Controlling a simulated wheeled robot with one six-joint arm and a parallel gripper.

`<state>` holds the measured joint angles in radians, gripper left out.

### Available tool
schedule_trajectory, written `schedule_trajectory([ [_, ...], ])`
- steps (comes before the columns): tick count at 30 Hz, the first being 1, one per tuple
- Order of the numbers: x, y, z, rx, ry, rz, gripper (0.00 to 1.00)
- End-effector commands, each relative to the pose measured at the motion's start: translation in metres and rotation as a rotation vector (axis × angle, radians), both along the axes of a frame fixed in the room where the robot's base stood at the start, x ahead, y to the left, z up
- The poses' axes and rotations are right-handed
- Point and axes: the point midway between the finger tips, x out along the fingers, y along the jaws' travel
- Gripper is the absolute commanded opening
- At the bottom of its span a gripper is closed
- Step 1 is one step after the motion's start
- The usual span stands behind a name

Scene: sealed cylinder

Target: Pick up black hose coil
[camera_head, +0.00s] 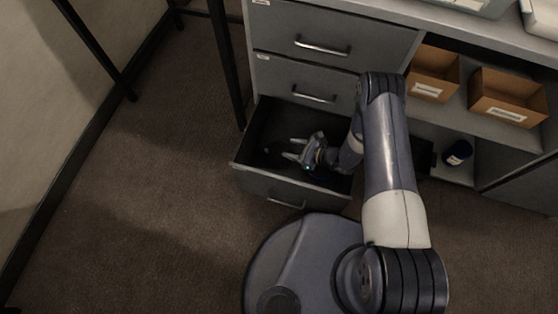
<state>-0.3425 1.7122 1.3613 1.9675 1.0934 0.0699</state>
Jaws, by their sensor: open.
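My gripper (290,148) is open, with its two pale fingers pointing left inside or just above the open bottom drawer (266,187). No object shows between the fingers. The drawer's inside is very dark, and I cannot make out a black hose coil in it. A small pale spot (266,150) shows in the drawer, left of the fingers, too small to identify. My gripper and arm hide the right part of the drawer.
Two closed drawers with handles (323,48) are above the open one. Brown boxes (509,97) stand on the shelf at right. A dark blue cylinder (458,152) sits on the lower shelf. Thin black legs (226,62) stand left of the cabinet. Carpet at left is clear.

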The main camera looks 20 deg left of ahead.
Motion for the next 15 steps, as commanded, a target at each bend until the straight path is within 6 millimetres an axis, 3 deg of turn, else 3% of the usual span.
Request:
schedule_trajectory([
  [1,0.0,0.0,-0.025,0.0,0.0,0.0,0.47],
  [15,0.0,0.0,-0.127,0.0,0.0,0.0,0.47],
])
